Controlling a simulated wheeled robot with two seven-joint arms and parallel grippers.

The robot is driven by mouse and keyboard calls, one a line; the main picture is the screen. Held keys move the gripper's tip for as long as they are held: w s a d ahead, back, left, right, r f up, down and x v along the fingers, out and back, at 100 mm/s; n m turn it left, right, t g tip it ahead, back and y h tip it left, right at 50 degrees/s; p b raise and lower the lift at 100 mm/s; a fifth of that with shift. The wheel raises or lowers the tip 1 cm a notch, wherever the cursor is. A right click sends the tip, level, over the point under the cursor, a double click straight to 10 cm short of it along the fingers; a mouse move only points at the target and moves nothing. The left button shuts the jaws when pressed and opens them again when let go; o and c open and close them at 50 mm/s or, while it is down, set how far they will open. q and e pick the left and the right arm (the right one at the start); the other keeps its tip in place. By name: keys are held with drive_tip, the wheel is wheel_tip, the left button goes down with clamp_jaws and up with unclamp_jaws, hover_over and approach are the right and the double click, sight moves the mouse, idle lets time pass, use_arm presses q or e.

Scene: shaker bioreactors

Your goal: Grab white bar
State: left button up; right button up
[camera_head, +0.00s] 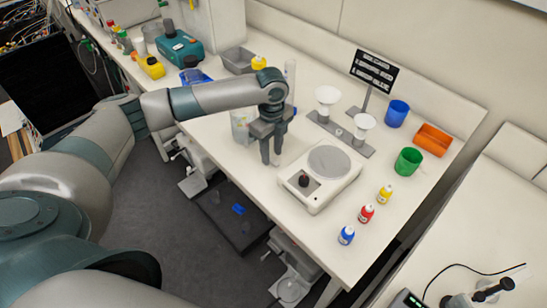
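My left gripper (271,158) points down over the white bench, just left of the stirrer hot plate (307,196). Its two fingers stand close together with a narrow gap. I cannot tell whether the gap is empty or holds something small. I cannot make out a white bar clearly; a small white one could blend into the white bench or be hidden by the fingers. My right gripper is not in view.
Blue (346,235), red (366,213) and yellow (385,194) capped bottles stand along the bench's front right. A green cup (408,161), blue cup (397,113) and orange tray (433,139) are behind. A stand with white funnels (328,96) is behind the hot plate.

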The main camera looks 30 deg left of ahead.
use_arm(q)
drive_tip(key=shift+f, duration=0.7)
clamp_jaws()
drive_tip(key=shift+r, duration=0.1)
drive_tip(key=shift+r, duration=0.1)
drive_tip(key=shift+r+b, duration=0.5)
drive_tip(key=shift+r, duration=0.15)
wheel_tip(320, 180, up, 2)
drive_tip(key=shift+d+r+b, duration=0.15)
drive_tip(key=shift+r+b, duration=0.1)
drive_tip(key=shift+b, duration=0.35)
drive_tip(key=s+d+r+b, duration=0.3)
drive_tip(key=s+d+r, duration=0.4)
drive_tip(key=s, duration=0.2)
